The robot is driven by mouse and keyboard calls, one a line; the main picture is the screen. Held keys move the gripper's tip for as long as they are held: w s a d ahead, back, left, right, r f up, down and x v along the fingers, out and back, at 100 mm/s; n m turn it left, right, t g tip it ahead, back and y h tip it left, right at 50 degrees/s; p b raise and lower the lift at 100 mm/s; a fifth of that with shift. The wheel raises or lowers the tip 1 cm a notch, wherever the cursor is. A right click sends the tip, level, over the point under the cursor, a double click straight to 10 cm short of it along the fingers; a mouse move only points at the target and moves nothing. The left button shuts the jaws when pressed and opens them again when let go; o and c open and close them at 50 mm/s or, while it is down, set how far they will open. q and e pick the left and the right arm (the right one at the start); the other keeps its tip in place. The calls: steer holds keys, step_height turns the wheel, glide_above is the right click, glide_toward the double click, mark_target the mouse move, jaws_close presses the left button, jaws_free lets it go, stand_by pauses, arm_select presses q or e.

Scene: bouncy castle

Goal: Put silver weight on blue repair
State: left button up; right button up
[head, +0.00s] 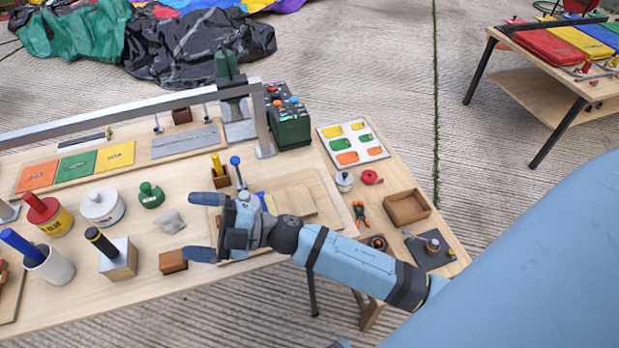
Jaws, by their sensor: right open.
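My right gripper (203,226) is open and empty over the front of the workbench, its two fingers pointing left. A small grey lump (170,222) lies on the table just left of the fingertips. A round silver-white piece with a knob (102,207) stands farther left, and a small silver pot-like piece with a dark knob (344,183) stands to the right; I cannot tell which is the silver weight. A bit of blue (267,203) shows on the wooden board (325,208), mostly hidden by my gripper; it may be the blue repair. My left gripper is out of view.
A green knobbed piece (151,195), glue can (55,222), brush block (118,262) and brown block (173,262) stand near the gripper. A metal rail (130,115) crosses the back. An open wooden box (407,207) is at right.

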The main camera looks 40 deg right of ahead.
steer(key=s+d+f+m+t+h, duration=0.2)
steer(key=d+f+m+t+h, duration=0.1)
steer(key=d+f+m+h, duration=0.5)
steer(key=s+d+f+m+t+h, duration=0.25)
steer(key=f+m+h, duration=0.3)
steer(key=m, duration=0.35)
steer(key=s+d+f+m+g+h, duration=0.2)
steer(key=s+d+f+m+g, duration=0.1)
steer(key=s+f, duration=0.5)
steer(key=shift+s+d+f+m+g+h, duration=0.4)
steer(key=shift+d+g, duration=0.25)
steer(key=shift+g, duration=0.5)
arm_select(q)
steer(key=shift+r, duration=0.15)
arm_select(e)
steer(key=shift+r, duration=0.15)
arm_select(q)
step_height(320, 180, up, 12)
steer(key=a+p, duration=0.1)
steer(key=p, duration=1.3)
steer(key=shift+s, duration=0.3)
arm_select(e)
step_height(320, 180, up, 12)
steer(key=shift+s+d, duration=0.25)
steer(key=shift+d, duration=0.2)
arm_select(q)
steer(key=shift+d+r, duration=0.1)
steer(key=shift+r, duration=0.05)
arm_select(e)
steer(key=shift+r, duration=0.25)
